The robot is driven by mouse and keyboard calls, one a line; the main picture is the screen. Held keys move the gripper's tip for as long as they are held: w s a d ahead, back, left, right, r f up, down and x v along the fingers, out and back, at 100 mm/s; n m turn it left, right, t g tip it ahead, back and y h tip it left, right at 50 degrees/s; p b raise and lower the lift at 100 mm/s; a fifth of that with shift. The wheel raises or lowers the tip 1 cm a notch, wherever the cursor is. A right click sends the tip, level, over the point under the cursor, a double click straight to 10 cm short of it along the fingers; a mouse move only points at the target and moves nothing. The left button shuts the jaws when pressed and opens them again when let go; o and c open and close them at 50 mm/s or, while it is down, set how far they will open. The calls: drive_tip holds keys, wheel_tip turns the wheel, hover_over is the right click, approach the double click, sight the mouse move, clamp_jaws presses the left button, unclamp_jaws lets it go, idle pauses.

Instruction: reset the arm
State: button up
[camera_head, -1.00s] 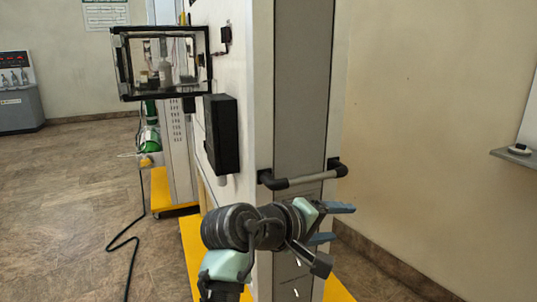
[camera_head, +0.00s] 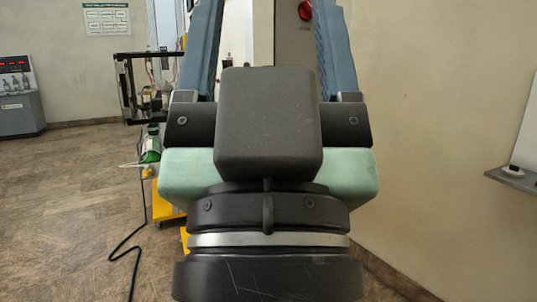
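My gripper (camera_head: 267,35) fills the middle of the head view, close to the camera, and points up and away. Its two blue fingers stand wide apart, with nothing seen between them except the cabinet behind. The fingertips reach the top edge of the picture, so their ends may be cut off. The dark wrist block and the green housing show below the fingers. My arm hides most of the cabinet (camera_head: 295,45) and its handle.
A red knob (camera_head: 306,10) shows on the cabinet front. A black-framed clear box (camera_head: 128,95) and a green cylinder (camera_head: 150,148) are at left. A black cable (camera_head: 128,250) lies on the floor. A wall shelf (camera_head: 512,180) is at right. The left floor is mostly open.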

wheel_tip(320, 180, up, 19)
drive_tip(key=p, duration=1.6)
drive_tip(key=shift+f, duration=0.15)
